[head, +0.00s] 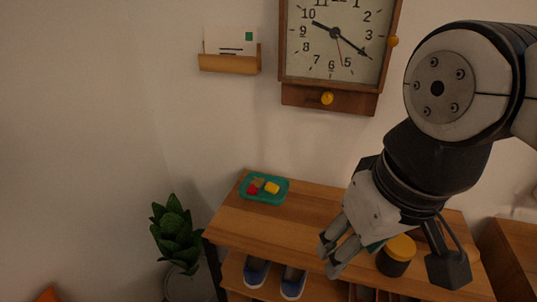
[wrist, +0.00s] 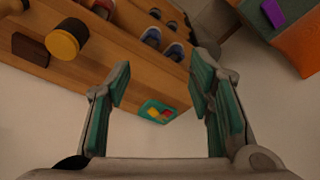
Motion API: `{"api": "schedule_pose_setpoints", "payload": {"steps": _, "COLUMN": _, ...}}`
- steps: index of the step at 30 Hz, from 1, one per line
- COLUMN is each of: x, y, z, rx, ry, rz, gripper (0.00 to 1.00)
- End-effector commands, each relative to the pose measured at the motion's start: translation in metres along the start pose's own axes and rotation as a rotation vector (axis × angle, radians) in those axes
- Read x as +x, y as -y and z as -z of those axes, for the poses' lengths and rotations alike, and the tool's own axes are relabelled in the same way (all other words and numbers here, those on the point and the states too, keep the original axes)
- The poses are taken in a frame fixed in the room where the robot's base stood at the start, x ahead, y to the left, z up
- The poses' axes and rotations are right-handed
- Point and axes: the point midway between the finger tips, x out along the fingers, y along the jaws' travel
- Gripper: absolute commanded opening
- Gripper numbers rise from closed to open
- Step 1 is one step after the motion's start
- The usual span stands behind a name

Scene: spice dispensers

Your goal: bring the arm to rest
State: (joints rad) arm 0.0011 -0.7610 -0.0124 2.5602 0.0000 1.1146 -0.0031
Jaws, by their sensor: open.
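My gripper (head: 341,252) hangs over the wooden shelf unit (head: 290,228), at the right of the head view. In the wrist view my gripper (wrist: 160,100) shows its two green-padded fingers spread apart, with nothing between them that it holds. A dark jar with a yellow lid (head: 397,256) stands on the shelf top just right of the gripper. The jar also shows in the wrist view (wrist: 67,40), apart from the fingers.
A teal tray (head: 251,195) with red and yellow pieces lies on the shelf's left end. Shoes (head: 257,272) sit on the level below. A clock (head: 335,45) and a letter holder (head: 230,63) hang on the wall. A plant (head: 175,235) stands at left.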

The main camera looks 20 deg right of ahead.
Motion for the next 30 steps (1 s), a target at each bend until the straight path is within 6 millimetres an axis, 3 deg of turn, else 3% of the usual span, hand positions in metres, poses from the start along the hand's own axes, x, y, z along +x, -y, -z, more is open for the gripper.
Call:
{"api": "schedule_pose_setpoints", "payload": {"steps": 10, "x": -0.007, "y": 0.000, "z": 0.001, "rx": -0.004, "ry": -0.008, "rz": -0.001, "gripper": 0.48}}
{"api": "schedule_pose_setpoints", "payload": {"steps": 21, "x": -0.072, "y": -0.001, "z": 0.015, "rx": -0.009, "ry": -0.123, "rz": -0.011, "gripper": 0.48}}
{"api": "schedule_pose_setpoints", "payload": {"steps": 30, "x": -0.076, "y": -0.001, "z": 0.018, "rx": -0.010, "ry": -0.139, "rz": -0.012, "gripper": 0.48}}
